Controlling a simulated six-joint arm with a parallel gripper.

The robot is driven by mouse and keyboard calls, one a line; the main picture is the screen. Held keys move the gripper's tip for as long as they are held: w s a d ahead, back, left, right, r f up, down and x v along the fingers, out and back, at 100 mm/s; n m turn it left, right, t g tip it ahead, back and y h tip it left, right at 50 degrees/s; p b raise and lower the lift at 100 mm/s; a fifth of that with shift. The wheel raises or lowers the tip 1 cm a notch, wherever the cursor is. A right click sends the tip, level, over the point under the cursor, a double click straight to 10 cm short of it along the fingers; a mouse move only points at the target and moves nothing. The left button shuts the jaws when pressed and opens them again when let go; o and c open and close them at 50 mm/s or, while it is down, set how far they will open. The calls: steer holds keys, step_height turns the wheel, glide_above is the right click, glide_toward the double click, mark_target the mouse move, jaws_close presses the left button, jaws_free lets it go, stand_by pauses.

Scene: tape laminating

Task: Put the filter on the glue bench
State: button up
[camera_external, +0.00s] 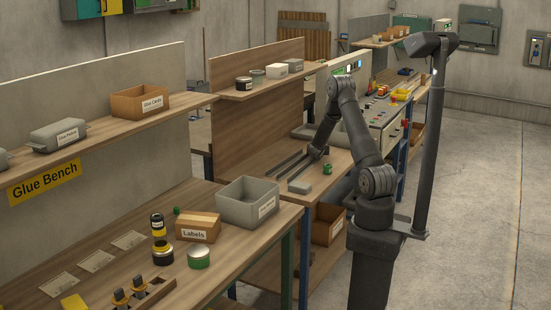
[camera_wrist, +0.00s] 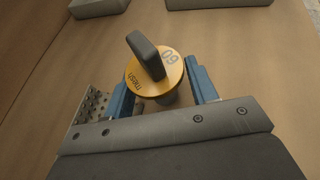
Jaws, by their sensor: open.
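The filter (camera_wrist: 155,78) shows in the wrist view as an orange-yellow disc marked "mesh 60", with a dark upright handle and a grey body below. My gripper (camera_wrist: 163,92) is open, with one blue finger on each side of the filter. In the external view my gripper (camera_external: 316,153) is low over the middle bench, and the filter cannot be made out there. The glue bench (camera_external: 100,228) is at the front left, below a yellow "Glue Bench" sign (camera_external: 44,183).
The glue bench holds a grey bin (camera_external: 240,207), a "Labels" box (camera_external: 198,227), several jars and flat cards. Close to my gripper are a small green item (camera_external: 327,168) and dark rails (camera_external: 282,165). A perforated metal piece (camera_wrist: 90,103) sits beside the left finger.

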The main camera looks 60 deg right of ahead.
jaws_close()
steer(key=shift+r, duration=0.5)
steer(key=r, duration=0.3)
steer(key=shift+s+r, duration=0.25)
steer(key=shift+r, duration=0.1)
steer(key=s+d+r, duration=0.2)
steer(key=s+r, duration=0.4)
steer(key=s, duration=0.5)
steer(key=shift+d+r, duration=0.15)
steer(key=shift+d, duration=0.1)
